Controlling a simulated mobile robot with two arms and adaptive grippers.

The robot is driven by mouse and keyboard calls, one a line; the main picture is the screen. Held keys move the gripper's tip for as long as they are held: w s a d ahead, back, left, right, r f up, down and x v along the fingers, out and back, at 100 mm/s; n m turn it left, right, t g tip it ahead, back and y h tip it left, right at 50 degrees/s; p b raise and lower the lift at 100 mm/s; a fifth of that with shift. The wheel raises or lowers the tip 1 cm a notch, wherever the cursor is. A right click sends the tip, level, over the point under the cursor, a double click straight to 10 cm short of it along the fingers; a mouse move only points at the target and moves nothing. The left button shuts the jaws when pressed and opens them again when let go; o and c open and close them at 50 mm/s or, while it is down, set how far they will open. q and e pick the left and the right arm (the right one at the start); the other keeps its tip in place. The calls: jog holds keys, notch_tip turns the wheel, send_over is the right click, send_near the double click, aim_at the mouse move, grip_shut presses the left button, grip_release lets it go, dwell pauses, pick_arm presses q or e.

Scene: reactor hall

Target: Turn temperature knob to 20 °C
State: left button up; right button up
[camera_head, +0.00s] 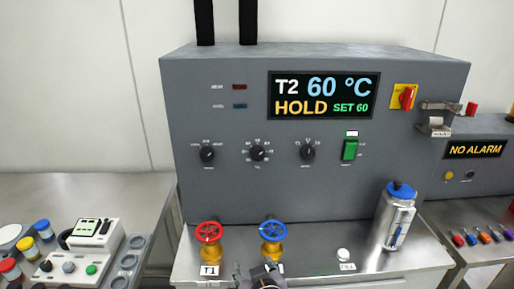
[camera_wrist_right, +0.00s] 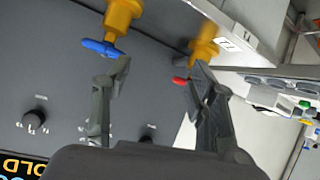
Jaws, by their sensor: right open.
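The temperature knob (camera_head: 257,153) is the middle of three black dials on the grey reactor panel (camera_head: 225,195), with a numbered scale around it. Its exact pointer direction is too small to read. The display (camera_head: 324,95) above reads T2 60 °C, HOLD, SET 60. My right gripper (camera_head: 262,274) is at the bottom of the head view, below the blue valve and well below the knob, touching no dial. In the right wrist view the gripper (camera_wrist_right: 162,72) is open and empty, its fingers spread before the panel. My left gripper is not in view.
A red valve wheel (camera_head: 209,232) and a blue valve wheel (camera_head: 271,230) stick out under the dials. A left dial (camera_head: 207,153) and right dial (camera_head: 307,152) flank the knob. A green switch (camera_head: 349,150) and a blue-capped bottle (camera_head: 397,215) are to the right.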

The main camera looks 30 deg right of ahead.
jog(key=w+d+r+m+t+h, duration=0.1)
jog(key=d+r+m+t+h, duration=0.1)
jog(key=r, duration=0.7)
jog(key=w+d+r+m+t+h, duration=0.2)
jog(key=r+h, duration=0.1)
jog(key=r, duration=0.5)
jog(key=p, duration=0.2)
send_near(258, 155)
jog(key=x, duration=0.7)
jog(key=shift+w+d, duration=0.15)
jog(key=shift+w, duration=0.15)
jog(key=shift+w+d, duration=0.3)
jog(key=shift+w, duration=0.05)
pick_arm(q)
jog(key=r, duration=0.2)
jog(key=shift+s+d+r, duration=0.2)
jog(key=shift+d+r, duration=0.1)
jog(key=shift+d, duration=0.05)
pick_arm(e)
jog(key=shift+c, duration=0.4)
jog(key=c, duration=1)
